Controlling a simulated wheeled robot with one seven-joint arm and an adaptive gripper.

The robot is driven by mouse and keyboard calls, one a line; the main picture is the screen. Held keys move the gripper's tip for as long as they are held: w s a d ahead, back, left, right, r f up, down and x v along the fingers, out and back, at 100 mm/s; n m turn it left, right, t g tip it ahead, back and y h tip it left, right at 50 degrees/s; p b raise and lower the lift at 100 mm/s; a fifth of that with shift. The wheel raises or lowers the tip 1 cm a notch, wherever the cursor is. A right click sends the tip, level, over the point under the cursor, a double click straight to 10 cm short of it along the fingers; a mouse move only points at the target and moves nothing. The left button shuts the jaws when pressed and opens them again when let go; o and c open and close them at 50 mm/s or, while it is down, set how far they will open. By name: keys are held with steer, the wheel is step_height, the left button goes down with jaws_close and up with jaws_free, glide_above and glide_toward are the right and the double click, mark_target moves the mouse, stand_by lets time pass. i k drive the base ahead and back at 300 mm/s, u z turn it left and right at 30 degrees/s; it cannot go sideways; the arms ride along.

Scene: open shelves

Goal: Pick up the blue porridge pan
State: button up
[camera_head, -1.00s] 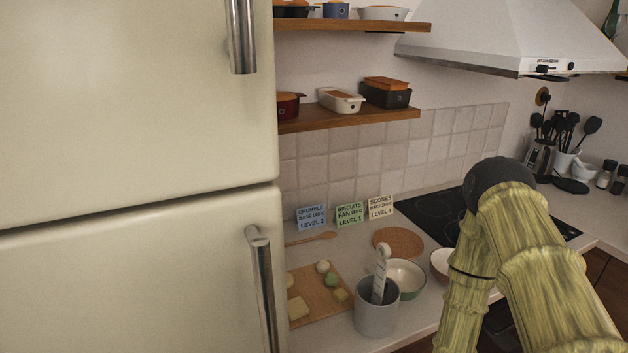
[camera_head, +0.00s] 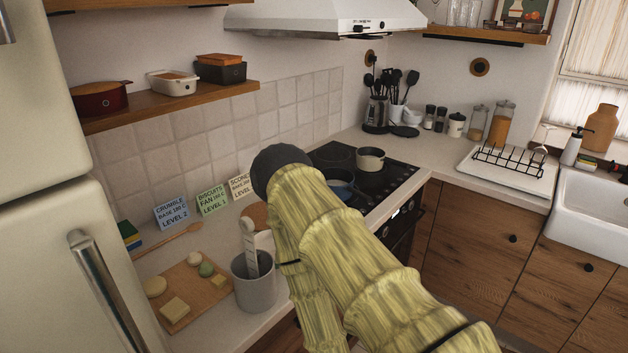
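A blue pan (camera_head: 341,187) sits on the black hob (camera_head: 372,183), on its front left part. My arm covers part of it, so its handle and full outline are hidden. A cream pot (camera_head: 370,159) stands behind it on the hob, to its right. My arm, in a yellow-green sleeve with a dark joint, crosses the middle of the view in front of the counter. My gripper does not show.
On the left counter (camera_head: 224,229) are a grey utensil pot (camera_head: 255,285), a wooden board (camera_head: 193,290) with food pieces, and three cards. The fridge fills the left edge. A sink (camera_head: 598,222) and drying rack (camera_head: 508,165) are at right.

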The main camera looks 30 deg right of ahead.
mark_target(340, 182)
steer(key=z, duration=3)
steer(key=i, duration=1.55)
steer(key=u, duration=3.35)
